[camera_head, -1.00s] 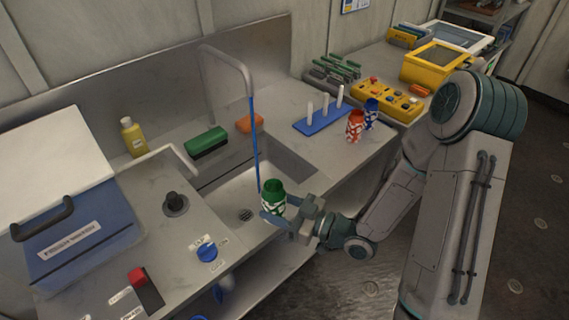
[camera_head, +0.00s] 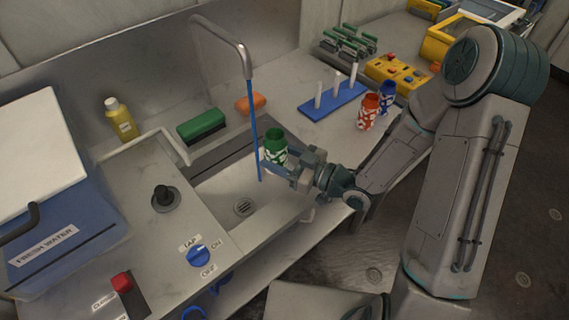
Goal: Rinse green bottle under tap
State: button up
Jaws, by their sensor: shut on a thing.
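The green bottle (camera_head: 274,146), with a white pattern, is upright in my gripper (camera_head: 277,168), which is shut on it over the right side of the sink (camera_head: 222,212). The tap (camera_head: 228,42) is a grey bent pipe rising behind the sink. A thin blue stream of water (camera_head: 254,125) runs from its spout into the sink. The bottle is just right of the stream; I cannot tell whether they touch. The blue tap knob (camera_head: 198,255) sits on the counter in front, between the ON and OFF labels.
A red patterned bottle (camera_head: 368,112) and a blue one (camera_head: 386,96) stand on the right counter beside a blue rack with white pegs (camera_head: 332,102). A green brush (camera_head: 202,126), an orange sponge (camera_head: 250,103) and a yellow bottle (camera_head: 121,120) are behind the sink. A blue fresh-water box (camera_head: 60,235) stands left.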

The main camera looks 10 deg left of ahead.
jog(key=w+a, duration=0.8)
jog(key=w, duration=0.2)
dwell(0.3)
jog(key=shift+w, duration=0.1)
jog(key=shift+o, duration=0.7)
jog(key=shift+c, duration=0.6)
dwell(0.8)
jog(key=shift+s+d+b, duration=0.3)
jog(key=shift+s+d, duration=0.5)
jog(key=shift+s, duration=0.5)
jog(key=shift+s+d+b, duration=0.25)
jog(key=shift+s+d, duration=0.55)
jog(key=shift+s, duration=0.45)
jog(key=shift+s+d+b, duration=0.3)
jog(key=shift+s+d, duration=0.5)
jog(key=shift+s, duration=0.5)
